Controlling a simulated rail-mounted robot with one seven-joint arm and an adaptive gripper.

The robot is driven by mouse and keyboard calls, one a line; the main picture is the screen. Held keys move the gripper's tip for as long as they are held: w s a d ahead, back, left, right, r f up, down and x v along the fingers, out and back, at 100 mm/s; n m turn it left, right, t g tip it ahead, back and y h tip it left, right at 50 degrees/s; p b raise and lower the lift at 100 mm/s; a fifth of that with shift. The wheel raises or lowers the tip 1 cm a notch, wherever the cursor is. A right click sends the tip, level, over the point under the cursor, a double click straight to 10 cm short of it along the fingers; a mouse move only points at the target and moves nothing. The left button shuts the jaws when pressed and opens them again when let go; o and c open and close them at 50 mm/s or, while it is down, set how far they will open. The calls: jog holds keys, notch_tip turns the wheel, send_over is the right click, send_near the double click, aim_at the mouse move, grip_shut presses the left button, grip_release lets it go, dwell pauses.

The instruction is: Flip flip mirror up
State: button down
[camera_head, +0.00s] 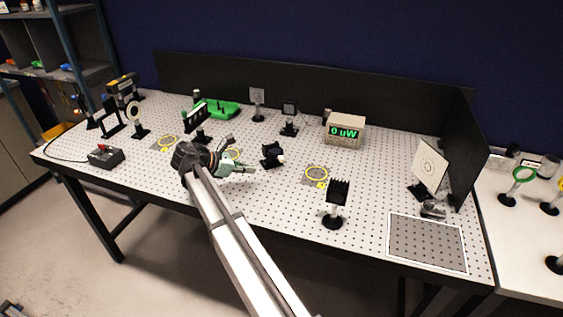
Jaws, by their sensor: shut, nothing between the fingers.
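A small black mount (272,153) with a pale round part on its lower right side stands mid-table; it looks like the flip mirror. Whether its mirror is up or folded down is too small to tell. My gripper (246,169) is just left of this mount, low over the table, with its fingers pointing right. It is shut and empty. A small gap seems to lie between the fingertips and the mount, but contact cannot be ruled out. My arm and gripper hide part of the table behind them.
Yellow ring marks (316,173) lie on the perforated table (270,200). A black finned block on a post (335,205) stands at front right. A power meter (345,131) reads "0 uW". A white target card (430,166) stands at right, several optics at left.

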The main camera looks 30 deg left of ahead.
aim_at(272, 180)
jog(key=shift+w+d, duration=0.1)
dwell(0.3)
jog(key=p+x, duration=0.2)
jog(key=x, duration=0.7)
jog(key=shift+w+d+p, duration=0.1)
jog(key=shift+w+p, duration=0.05)
jog(key=shift+p, duration=0.25)
jog(key=r, duration=0.1)
jog(key=r+p, duration=0.1)
jog(key=shift+w+d+r, duration=0.25)
jog(key=shift+w+r, duration=0.15)
jog(key=shift+w+r+p, duration=0.1)
jog(key=shift+r+p, duration=0.2)
